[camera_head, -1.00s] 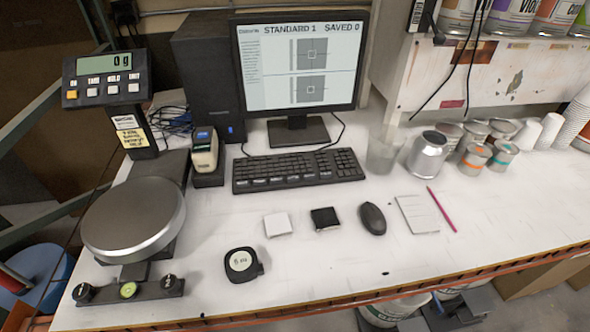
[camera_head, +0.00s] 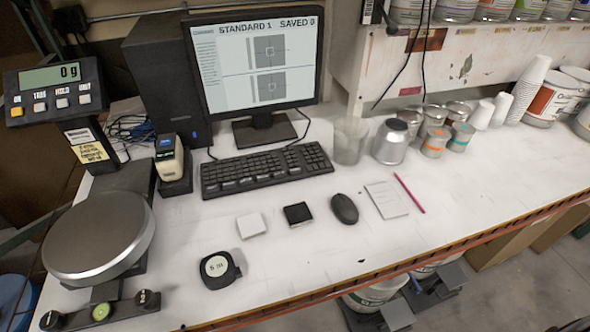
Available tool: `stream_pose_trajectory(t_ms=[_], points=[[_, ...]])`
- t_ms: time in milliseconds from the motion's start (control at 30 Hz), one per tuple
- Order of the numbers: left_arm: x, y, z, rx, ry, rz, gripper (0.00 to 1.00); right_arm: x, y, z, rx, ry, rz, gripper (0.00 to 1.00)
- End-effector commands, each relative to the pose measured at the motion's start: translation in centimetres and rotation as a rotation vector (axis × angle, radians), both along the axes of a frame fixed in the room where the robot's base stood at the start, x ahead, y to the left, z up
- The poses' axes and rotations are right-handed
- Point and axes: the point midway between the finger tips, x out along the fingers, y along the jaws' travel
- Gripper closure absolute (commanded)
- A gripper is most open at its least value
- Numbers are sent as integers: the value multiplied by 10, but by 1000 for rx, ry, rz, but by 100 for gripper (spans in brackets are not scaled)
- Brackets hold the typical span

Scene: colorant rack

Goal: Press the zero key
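The scale's display head (camera_head: 55,90) stands at the upper left on a post. Its green screen (camera_head: 50,76) reads 0 g. A row of small keys sits below the screen: a yellow one (camera_head: 16,112) at the left end and white ones (camera_head: 62,103) to its right. Their labels are too small to read surely, so I cannot tell which is the zero key. The round metal scale pan (camera_head: 100,238) is empty at the left front of the bench. Neither of my grippers shows in the head view.
A monitor (camera_head: 255,62) and keyboard (camera_head: 266,168) stand mid-bench. A colour-measuring device (camera_head: 170,160) stands between scale and keyboard. Metal cans (camera_head: 391,141) stand at right.

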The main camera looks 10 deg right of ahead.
Motion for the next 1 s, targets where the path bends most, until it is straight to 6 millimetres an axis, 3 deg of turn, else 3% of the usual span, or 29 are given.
stream_pose_trajectory(t_ms=[133, 500, 1000], points=[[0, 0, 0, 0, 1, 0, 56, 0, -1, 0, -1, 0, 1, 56], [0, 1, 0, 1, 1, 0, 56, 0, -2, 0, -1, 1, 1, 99], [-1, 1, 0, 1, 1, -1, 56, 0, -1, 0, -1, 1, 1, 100]])
